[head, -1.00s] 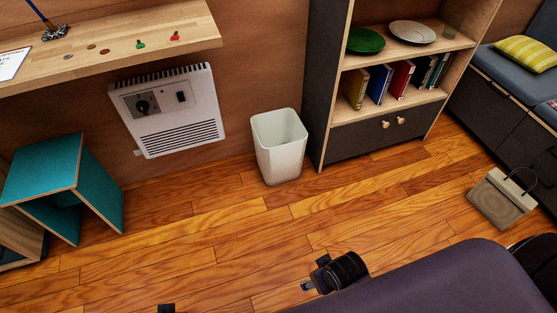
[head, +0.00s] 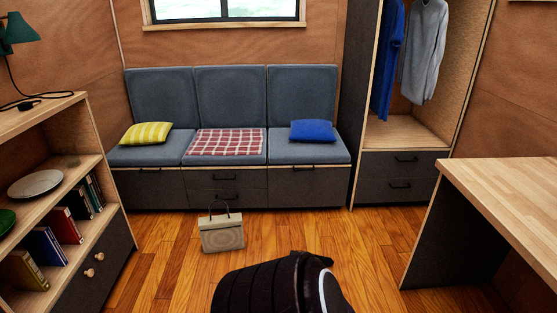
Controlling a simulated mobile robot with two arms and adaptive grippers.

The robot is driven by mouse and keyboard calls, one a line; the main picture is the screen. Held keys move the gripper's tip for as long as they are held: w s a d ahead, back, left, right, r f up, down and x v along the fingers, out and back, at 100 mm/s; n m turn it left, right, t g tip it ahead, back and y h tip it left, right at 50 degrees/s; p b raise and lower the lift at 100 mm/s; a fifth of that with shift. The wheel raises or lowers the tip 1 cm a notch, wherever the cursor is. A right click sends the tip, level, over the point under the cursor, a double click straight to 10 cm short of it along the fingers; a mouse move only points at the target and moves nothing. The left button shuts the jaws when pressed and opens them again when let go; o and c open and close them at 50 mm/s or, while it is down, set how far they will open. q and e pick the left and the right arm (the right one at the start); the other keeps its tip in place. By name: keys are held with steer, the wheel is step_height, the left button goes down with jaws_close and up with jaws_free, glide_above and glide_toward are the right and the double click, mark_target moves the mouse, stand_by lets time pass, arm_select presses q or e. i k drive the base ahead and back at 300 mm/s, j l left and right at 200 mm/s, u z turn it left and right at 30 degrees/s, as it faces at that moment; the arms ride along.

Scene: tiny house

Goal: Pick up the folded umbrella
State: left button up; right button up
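I see no folded umbrella in the head view. Neither of my grippers shows clearly. A black ribbed form with a pale ring sits at the bottom centre; it looks like part of my own body, and no fingers show on it.
A grey bench (head: 134,153) with pillows and a checked blanket spans the back. A beige bag (head: 222,234) stands on the wooden floor (head: 365,240). A bookshelf (head: 118,236) is at left, an open wardrobe (head: 400,131) back right, a wooden-topped desk (head: 510,185) at right.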

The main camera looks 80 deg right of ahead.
mark_target(328, 262)
steer(key=z, duration=3.05)
